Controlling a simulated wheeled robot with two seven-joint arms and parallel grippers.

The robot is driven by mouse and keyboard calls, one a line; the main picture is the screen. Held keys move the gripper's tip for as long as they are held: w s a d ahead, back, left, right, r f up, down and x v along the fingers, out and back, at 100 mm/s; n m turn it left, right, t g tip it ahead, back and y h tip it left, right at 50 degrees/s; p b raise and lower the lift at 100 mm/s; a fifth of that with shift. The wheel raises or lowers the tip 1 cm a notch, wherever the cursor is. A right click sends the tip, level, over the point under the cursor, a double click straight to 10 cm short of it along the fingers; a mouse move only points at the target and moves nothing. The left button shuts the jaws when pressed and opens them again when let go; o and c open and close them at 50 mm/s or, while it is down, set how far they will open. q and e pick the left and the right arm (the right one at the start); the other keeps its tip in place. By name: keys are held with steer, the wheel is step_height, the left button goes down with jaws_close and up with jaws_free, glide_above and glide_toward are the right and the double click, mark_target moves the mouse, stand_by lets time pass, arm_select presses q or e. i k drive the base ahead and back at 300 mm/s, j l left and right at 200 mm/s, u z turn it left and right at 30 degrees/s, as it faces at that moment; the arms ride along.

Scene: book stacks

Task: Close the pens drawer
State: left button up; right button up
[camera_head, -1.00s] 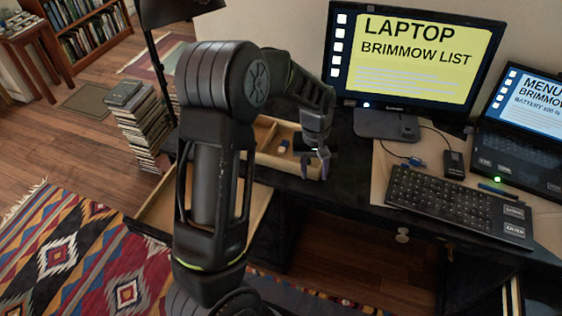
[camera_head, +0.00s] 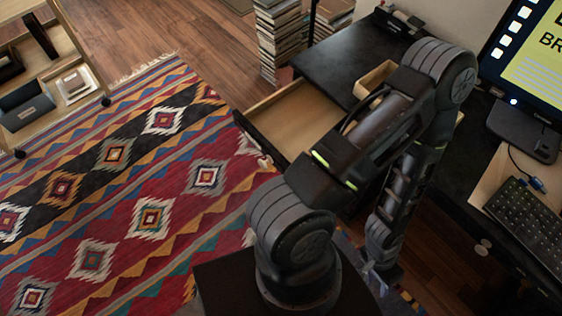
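An open drawer (camera_head: 290,112) with a pale wooden inside and a dark front juts out from the left side of the black desk, toward the rug. Its visible inside looks bare; my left arm hides its right part. I see no label telling whether it is the pens drawer. My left gripper (camera_head: 378,277) hangs low in front of the desk, below and to the right of the drawer, apart from it. Its fingers are small and dark, and I cannot tell whether they are open. My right gripper is not in view.
The black desk (camera_head: 345,55) carries a wooden organizer (camera_head: 374,77), partly hidden by my arm, a monitor (camera_head: 527,55) and a keyboard (camera_head: 530,215). A book stack (camera_head: 280,35) stands behind the drawer. The patterned rug (camera_head: 130,190) leaves free floor at left.

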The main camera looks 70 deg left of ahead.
mark_target(286, 124)
steer(key=i+u, duration=0.15)
steer(key=u, duration=2.5)
